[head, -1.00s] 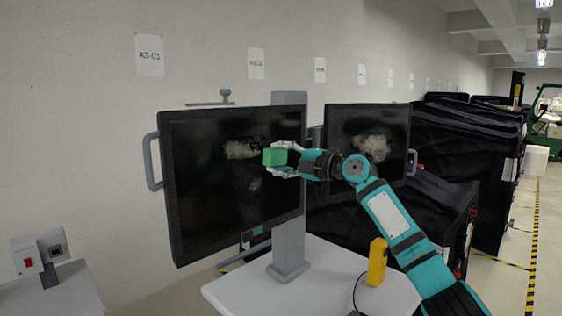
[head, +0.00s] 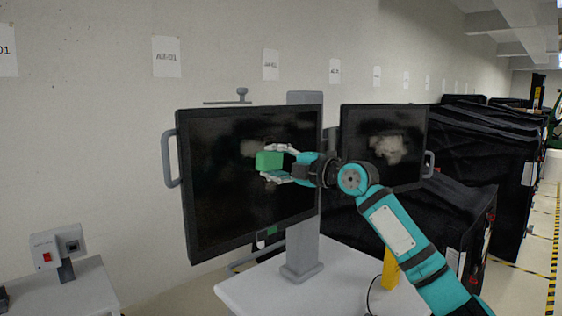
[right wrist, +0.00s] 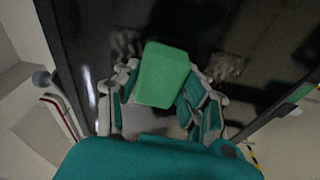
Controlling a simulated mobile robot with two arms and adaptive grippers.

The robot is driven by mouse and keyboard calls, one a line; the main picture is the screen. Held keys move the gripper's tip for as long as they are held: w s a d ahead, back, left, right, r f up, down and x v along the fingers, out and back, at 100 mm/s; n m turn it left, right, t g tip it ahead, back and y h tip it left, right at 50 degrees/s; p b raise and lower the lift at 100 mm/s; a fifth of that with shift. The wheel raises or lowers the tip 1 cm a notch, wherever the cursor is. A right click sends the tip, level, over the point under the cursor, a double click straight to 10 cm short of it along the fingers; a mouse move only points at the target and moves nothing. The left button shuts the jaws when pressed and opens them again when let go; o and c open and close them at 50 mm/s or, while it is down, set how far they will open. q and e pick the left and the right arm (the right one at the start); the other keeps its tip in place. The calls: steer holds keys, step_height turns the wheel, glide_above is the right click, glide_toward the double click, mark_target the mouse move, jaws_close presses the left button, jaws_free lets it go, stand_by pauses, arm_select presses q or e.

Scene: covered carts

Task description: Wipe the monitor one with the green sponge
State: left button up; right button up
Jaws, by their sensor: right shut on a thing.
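The green sponge (head: 268,161) is held in my right gripper (head: 277,163), in front of the left monitor (head: 225,205). The sponge (right wrist: 163,75) also shows between the fingers of my right gripper (right wrist: 160,85) in the right wrist view, close to the dark screen. I cannot tell whether it touches the screen. A pale smudge shows on the left screen behind the sponge. In the right wrist view smudges lie on both sides of the sponge. A second monitor (head: 365,165) at the right has a pale smudge too. My left gripper is not in view.
A grey column (head: 303,240) stands between the monitors on a white table (head: 330,280). A yellow device (head: 390,270) with a cable is partly behind my right arm. A red-switch box (head: 50,250) stands at left. Black covered carts (head: 485,150) line the right side.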

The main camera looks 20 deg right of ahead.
mark_target(267, 154)
steer(key=shift+s+a+p, duration=0.15)
steer(key=shift+s+a, duration=0.25)
steer(key=shift+a, duration=0.75)
steer(key=shift+s+a+p, duration=0.15)
steer(key=shift+s+a, duration=0.3)
steer(key=shift+a, duration=0.7)
steer(key=shift+s+a+p, duration=0.15)
steer(key=shift+s+a, duration=0.25)
steer(key=shift+a, duration=0.75)
steer(key=shift+d+r+p, duration=0.1)
steer(key=shift+r+p, duration=0.95)
steer(key=shift+w+d+r+p, duration=0.1)
steer(key=shift+w+d+p, duration=0.15)
steer(key=shift+d+p, duration=0.2)
steer(key=shift+w+d+p, duration=0.2)
steer(key=shift+d, duration=0.4)
steer(key=shift+w+d+p, duration=0.15)
steer(key=shift+w+d, duration=0.05)
steer(key=shift+d, duration=0.4)
steer(key=shift+w+d, duration=0.2)
steer(key=shift+d, duration=0.4)
steer(key=shift+w+d, duration=0.2)
steer(key=shift+d, duration=0.35)
steer(key=shift+w+d, duration=0.2)
steer(key=shift+d, duration=0.3)
steer(key=w+d+b, duration=0.1)
steer(key=w+d, duration=0.1)
steer(key=d, duration=0.4)
steer(key=shift+w+d, duration=0.2)
steer(key=shift+d, duration=0.1)
